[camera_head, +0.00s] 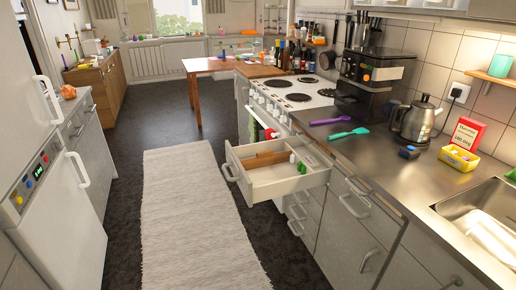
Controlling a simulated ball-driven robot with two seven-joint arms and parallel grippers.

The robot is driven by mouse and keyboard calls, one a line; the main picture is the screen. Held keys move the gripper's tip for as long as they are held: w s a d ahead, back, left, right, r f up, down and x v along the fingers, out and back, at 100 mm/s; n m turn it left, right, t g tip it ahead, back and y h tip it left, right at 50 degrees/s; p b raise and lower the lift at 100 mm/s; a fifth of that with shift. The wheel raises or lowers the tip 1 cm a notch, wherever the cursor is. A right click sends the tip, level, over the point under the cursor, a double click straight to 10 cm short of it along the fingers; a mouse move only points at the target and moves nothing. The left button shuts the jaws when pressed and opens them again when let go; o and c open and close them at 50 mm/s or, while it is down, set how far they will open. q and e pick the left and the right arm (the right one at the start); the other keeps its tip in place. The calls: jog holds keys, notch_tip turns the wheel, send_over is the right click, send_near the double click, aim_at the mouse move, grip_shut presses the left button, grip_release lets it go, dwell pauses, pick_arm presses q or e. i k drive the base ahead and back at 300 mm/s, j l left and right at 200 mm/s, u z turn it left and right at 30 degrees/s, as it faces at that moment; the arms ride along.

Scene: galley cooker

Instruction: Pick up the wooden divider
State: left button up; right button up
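An open white drawer (277,186) juts out from the counter cabinets just right of the rug. A flat brown wooden piece (266,159), which looks like the wooden divider, lies across the back left part of the drawer. A small green item and a white item (297,164) sit at its right, near a lighter partition. I cannot tell whether the wooden piece touches them. Neither my left nor my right gripper shows in the head view.
The steel counter (352,149) holds a purple utensil (331,121), a teal utensil (347,134), a kettle (417,121) and a coffee machine (370,82). The stove (290,95) stands beyond the drawer. A white fridge (52,170) stands at left. The rug (188,215) is clear.

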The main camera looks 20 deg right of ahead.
aim_at(263, 159)
jog(key=i+j+z, duration=0.1)
jog(key=i+z, duration=0.4)
jog(key=i+j+z, duration=0.25)
jog(key=z, duration=0.2)
jog(key=i+j+z, duration=0.5)
jog(key=k+l, duration=0.05)
